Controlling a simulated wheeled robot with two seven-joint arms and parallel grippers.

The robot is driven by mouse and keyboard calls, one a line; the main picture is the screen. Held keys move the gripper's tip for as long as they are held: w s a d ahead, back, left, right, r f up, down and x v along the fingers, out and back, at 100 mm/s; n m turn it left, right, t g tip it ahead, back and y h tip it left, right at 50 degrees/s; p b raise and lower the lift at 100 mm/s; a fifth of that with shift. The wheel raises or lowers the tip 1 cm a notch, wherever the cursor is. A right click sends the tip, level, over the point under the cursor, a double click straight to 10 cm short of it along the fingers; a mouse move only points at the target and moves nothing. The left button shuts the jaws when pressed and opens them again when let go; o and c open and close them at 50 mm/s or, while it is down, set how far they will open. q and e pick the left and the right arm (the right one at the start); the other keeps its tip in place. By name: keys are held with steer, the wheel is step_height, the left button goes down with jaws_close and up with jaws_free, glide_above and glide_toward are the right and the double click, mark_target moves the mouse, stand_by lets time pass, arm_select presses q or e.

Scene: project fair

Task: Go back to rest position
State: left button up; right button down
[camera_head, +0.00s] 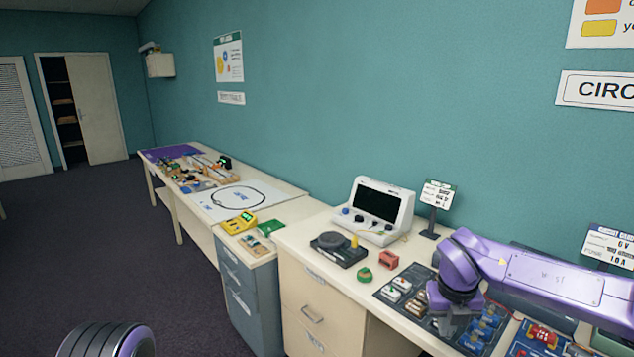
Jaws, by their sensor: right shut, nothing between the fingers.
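My right arm comes in from the right edge, purple and dark grey. Its gripper (453,326) points down over the dark board of parts (412,308) on the near desk. The fingers are shut with nothing held between them. The gripper covers part of the board; I cannot tell whether it touches it. A dark, ribbed, rounded part of my own body with a purple edge shows at the bottom left. My left gripper is not in view.
On the near desk stand a white console (376,212), a black turntable-like device (338,248), a red block (389,259), a green piece (364,275) and a small sign (437,195). A yellow meter (238,223) is farther left. Floor at left is clear.

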steer(key=s+a+f+n+t+h+b, duration=0.1)
steer(key=s+f+n, duration=0.2)
steer(key=f+n, duration=0.4)
steer(key=s+a+f+n+t+h+b, duration=0.1)
steer(key=s+f+n+t, duration=0.15)
steer(key=f+n, duration=0.55)
steer(key=s+a+f+n+t+h+b, duration=0.15)
steer(key=s+f+n, duration=0.25)
steer(key=f, duration=0.6)
arm_select(q)
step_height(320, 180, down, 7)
steer(key=b, duration=0.3)
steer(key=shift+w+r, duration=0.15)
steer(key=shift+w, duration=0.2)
arm_select(e)
steer(key=s+d+f+n+g, duration=0.1)
steer(key=s+d+f+n, duration=0.1)
steer(key=s+f+n, duration=0.2)
steer(key=s+d+f+n+g, duration=0.1)
steer(key=s+d+f+n, duration=0.2)
steer(key=s, duration=0.8)
steer(key=s+d+f+n+g+y, duration=0.1)
steer(key=s+f+n, duration=0.3)
steer(key=s, duration=0.4)
steer(key=shift+s+d+f+n+g, duration=0.2)
steer(key=shift+d+f+n+g, duration=0.1)
steer(key=shift+d+f, duration=0.45)
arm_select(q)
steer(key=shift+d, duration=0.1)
